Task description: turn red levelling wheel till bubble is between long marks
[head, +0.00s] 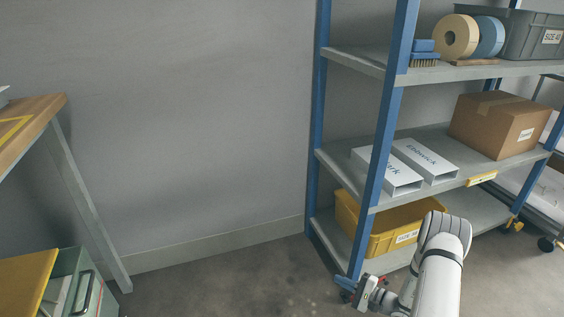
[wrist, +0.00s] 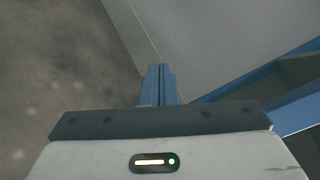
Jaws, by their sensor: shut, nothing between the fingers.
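My gripper (head: 343,282) is low at the foot of the rack's near left blue post, its blue fingers pointing left. In the wrist view its two fingers (wrist: 160,70) are together with nothing between them. No red wheel shows in the wrist view. A yellow-framed strip (head: 481,179) sits on the front edge of the middle shelf; no bubble or marks can be made out on it.
The blue-posted rack (head: 386,130) holds white boxes (head: 425,160), a cardboard box (head: 498,124) and a yellow bin (head: 390,228). A wooden-topped table (head: 38,118) and a green box (head: 88,285) stand left. The floor (head: 230,285) between is clear.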

